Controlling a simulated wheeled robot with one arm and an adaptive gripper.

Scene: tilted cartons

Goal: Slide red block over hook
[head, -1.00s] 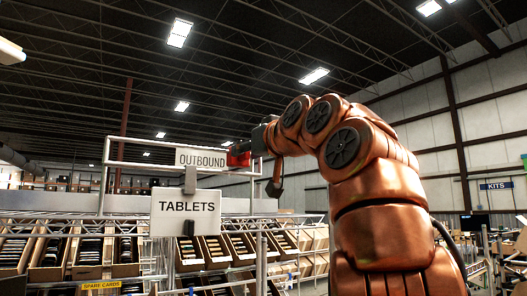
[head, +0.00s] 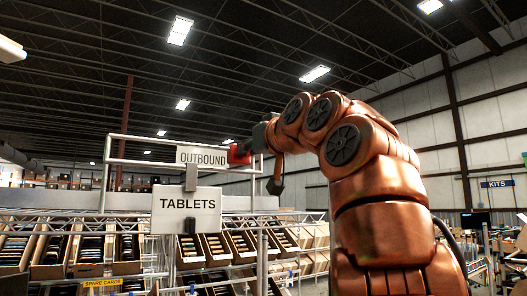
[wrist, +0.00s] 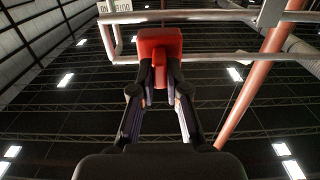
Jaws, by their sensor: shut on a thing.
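A red block (head: 239,154) is held at the tip of my gripper (head: 254,147), high up at the right end of the white OUTBOUND sign (head: 203,157). In the wrist view the red block (wrist: 160,40) sits between the fingertips of my gripper (wrist: 160,72), just by a pale rail. The fingers are shut on it. I cannot tell whether it touches the sign or the rail. I cannot clearly make out a hook; a grey clip (head: 191,178) shows between the OUTBOUND sign and the TABLETS sign (head: 187,210).
A pale pipe frame (head: 135,139) runs behind the OUTBOUND sign, and its rail crosses the wrist view (wrist: 215,17). Sloped cartons (head: 95,247) fill the rack below. A KITS sign (head: 500,184) hangs far right. The space above the frame looks clear.

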